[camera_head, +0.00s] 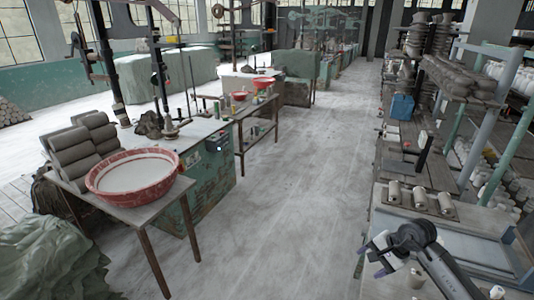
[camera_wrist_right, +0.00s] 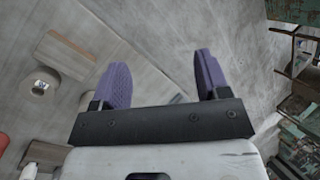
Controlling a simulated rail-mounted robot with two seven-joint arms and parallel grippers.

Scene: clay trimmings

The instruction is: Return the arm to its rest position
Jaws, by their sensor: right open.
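My right gripper (camera_head: 374,262) shows at the lower right of the head view, at the left end of my grey and black forearm. It is over or beside the near edge of the right-hand workbench (camera_head: 455,238). My left gripper is in neither view.
Several clay cylinders (camera_head: 420,197) stand on a dark board on the right bench, and a small pale cylinder (camera_head: 416,278) stands close to my right gripper. A red basin (camera_head: 133,175) sits on the left table. The concrete aisle (camera_head: 285,210) between is clear.

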